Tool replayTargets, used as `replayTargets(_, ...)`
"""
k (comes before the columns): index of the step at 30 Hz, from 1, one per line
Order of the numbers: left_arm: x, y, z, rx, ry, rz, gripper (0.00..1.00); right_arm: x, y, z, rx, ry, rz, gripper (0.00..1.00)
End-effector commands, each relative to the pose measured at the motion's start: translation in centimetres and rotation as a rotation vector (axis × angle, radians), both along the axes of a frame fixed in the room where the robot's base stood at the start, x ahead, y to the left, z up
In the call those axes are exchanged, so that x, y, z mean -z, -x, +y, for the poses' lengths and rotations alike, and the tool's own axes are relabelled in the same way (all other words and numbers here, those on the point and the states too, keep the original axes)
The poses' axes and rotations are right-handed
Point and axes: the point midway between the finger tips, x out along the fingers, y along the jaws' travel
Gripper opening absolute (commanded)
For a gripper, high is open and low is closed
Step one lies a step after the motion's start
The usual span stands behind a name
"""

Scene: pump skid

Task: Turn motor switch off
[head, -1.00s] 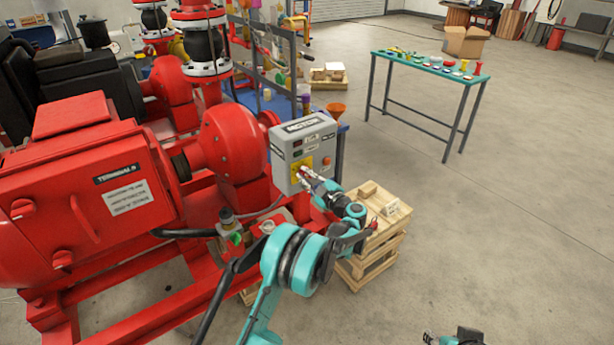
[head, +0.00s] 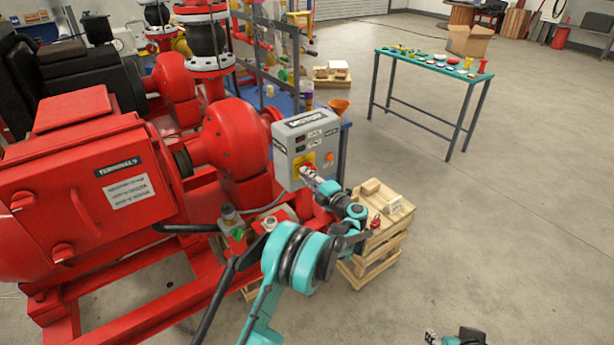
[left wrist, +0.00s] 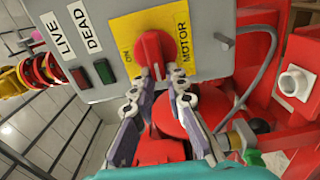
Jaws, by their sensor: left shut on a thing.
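The grey motor control box (head: 303,137) stands beside the red pump. Its switch is a red knob on a yellow plate; in the left wrist view the knob (left wrist: 153,50) has "ON" on its left and "MOTOR" on its right. My left gripper (head: 308,175) is at the front of the box, and in the left wrist view its fingertips (left wrist: 161,80) are shut on the red knob. The fingers partly cover the knob, so its exact pointing is hard to read. My right gripper (head: 455,338) is partly cut off at the bottom edge, away from the box.
LIVE and DEAD labels (left wrist: 72,34) sit by a red and a green lamp. A grey cable (left wrist: 262,75) curves beside the box. A wooden crate (head: 372,245) stands below it, close to my left arm.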

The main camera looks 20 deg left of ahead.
Motion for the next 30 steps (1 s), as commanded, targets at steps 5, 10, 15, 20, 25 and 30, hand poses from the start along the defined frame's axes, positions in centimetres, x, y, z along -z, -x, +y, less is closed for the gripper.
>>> replayTargets(5,0.17,0.05,0.02,-0.001,0.018,-0.019,0.0,0.06,0.0,0.0,0.0,0.0,0.0,0.4)
replayTargets(10,0.19,0.05,0.02,-0.002,0.02,-0.022,0.0,0.07,0.0,0.0,0.0,0.0,0.0,0.4)
replayTargets(15,0.2,0.05,0.02,-0.002,0.02,-0.022,0.0,0.07,0.0,0.0,0.0,0.0,0.0,0.4)
replayTargets(20,0.19,0.05,0.01,-0.002,0.019,-0.022,0.34,0.07,0.0,0.0,0.0,0.0,0.0,0.4)
replayTargets(25,0.14,0.02,0.01,-0.001,0.018,-0.021,0.34,0.06,0.0,0.0,0.0,0.0,0.0,0.4)
replayTargets(30,0.11,0.19,-0.29,0.0,0.018,-0.021,0.34,0.06,0.0,0.0,0.0,0.0,0.0,0.4)
